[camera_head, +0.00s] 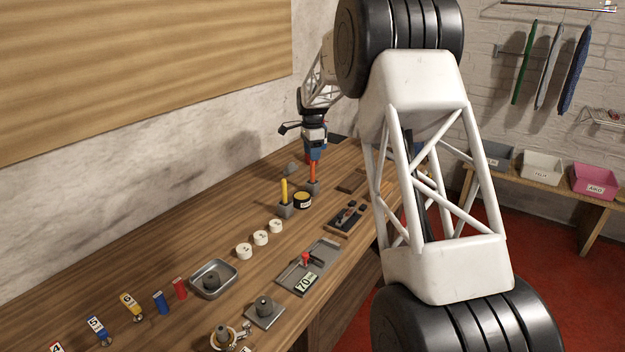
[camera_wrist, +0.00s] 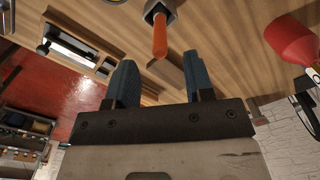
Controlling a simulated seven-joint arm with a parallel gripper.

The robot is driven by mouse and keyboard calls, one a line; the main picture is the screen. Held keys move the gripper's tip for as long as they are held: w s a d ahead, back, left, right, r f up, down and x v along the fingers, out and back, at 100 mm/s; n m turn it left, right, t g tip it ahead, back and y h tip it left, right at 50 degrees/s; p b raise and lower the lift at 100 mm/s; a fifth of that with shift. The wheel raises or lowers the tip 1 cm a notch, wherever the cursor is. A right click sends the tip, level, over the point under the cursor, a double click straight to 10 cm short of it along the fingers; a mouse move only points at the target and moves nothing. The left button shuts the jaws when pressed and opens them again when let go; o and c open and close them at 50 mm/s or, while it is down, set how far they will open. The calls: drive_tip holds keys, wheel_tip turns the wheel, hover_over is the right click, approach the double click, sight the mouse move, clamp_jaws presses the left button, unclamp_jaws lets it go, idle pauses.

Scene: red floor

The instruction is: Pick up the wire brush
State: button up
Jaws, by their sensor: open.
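An orange upright handle (camera_head: 314,171) stands in a small grey holder (camera_head: 313,188) on the workbench. In the wrist view the orange handle (camera_wrist: 159,38) points toward my gripper from its grey holder (camera_wrist: 155,8). Its lower end is hidden in the holder, and no bristles show, so I cannot tell if it is the wire brush. A yellow handle (camera_head: 284,189) stands in another grey holder beside it. My gripper (camera_wrist: 160,70) is open and empty, pointing down over the orange handle, whose end lies roughly in line with the gap between the fingers.
A round yellow-topped tin (camera_head: 303,200) stands close by. A tray with dark tools (camera_head: 347,216), white discs (camera_head: 261,238) and a metal pan (camera_head: 214,279) lie along the workbench (camera_head: 190,243). In the wrist view a red object (camera_wrist: 291,38) is at the right. A wall is behind.

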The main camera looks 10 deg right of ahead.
drive_tip(key=shift+f, duration=0.7)
drive_tip(key=shift+f, duration=0.1)
hover_over(312, 181)
drive_tip(key=shift+w+d+f, duration=0.1)
drive_tip(key=shift+w+f, duration=0.1)
drive_tip(key=shift+f, duration=1.05)
drive_tip(key=shift+w+d+f, duration=0.1)
drive_tip(key=shift+w+f, duration=0.1)
drive_tip(key=shift+f, duration=1.05)
clamp_jaws()
drive_tip(key=shift+r, duration=0.2)
wheel_tip(312, 181, up, 10)
drive_tip(key=shift+f, duration=0.15)
